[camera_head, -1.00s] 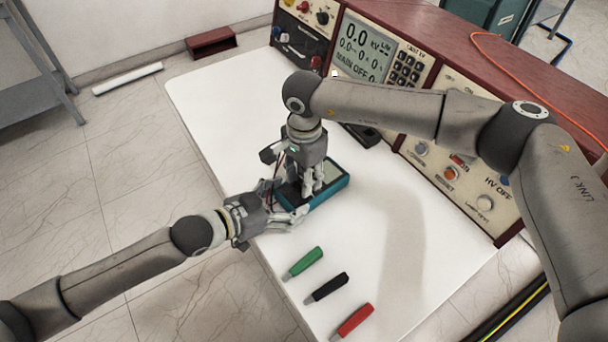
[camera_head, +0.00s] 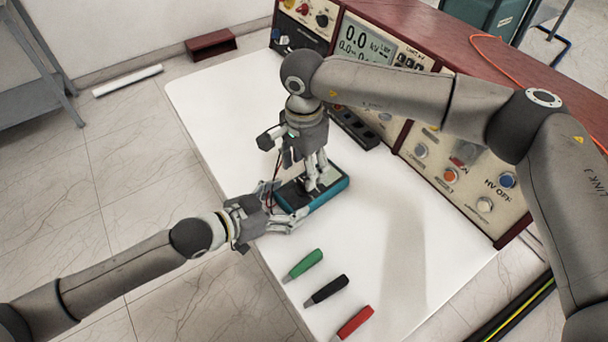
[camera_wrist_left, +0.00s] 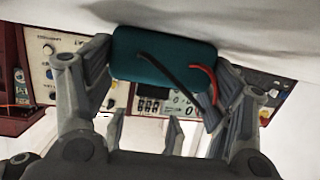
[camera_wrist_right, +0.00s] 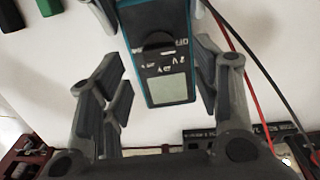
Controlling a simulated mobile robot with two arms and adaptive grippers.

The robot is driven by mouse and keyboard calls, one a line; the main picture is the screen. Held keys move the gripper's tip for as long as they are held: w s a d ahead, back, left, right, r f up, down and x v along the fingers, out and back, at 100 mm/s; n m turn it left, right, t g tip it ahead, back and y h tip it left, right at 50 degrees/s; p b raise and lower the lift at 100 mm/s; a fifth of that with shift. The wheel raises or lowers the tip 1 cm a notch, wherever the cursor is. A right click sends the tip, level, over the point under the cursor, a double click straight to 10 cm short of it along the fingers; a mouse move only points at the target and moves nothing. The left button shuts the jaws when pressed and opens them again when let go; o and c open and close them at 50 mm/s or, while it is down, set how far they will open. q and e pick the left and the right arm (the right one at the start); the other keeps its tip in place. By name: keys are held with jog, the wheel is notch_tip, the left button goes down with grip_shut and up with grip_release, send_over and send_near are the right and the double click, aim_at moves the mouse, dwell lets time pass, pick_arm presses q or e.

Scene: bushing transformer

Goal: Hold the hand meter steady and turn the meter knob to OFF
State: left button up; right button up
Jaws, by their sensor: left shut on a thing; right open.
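The teal hand meter (camera_head: 325,196) lies on the white table. My left gripper (camera_head: 282,210) is shut on its lead end, with fingers on both sides; the left wrist view shows the meter's teal end (camera_wrist_left: 140,48) between them. My right gripper (camera_head: 316,180) is open and points down over the meter. In the right wrist view the meter's dark face (camera_wrist_right: 178,54) shows its knob (camera_wrist_right: 157,41) and grey display (camera_wrist_right: 168,90). The right fingers stand apart on either side of the meter. I cannot tell whether they touch it, and the knob's setting is unreadable.
Green (camera_head: 303,263), black (camera_head: 328,288) and red (camera_head: 354,322) probe handles lie near the table's front edge. A control console (camera_head: 455,165) stands along the back. A red lead (camera_wrist_right: 250,75) and a black lead (camera_wrist_right: 262,62) run from the meter. The table's right side is clear.

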notch_tip(320, 180, up, 8)
dwell(0.5)
pick_arm(q)
jog(key=o, duration=1.4)
jog(key=shift+c, duration=0.2)
pick_arm(e)
jog(key=shift+f, duration=0.1)
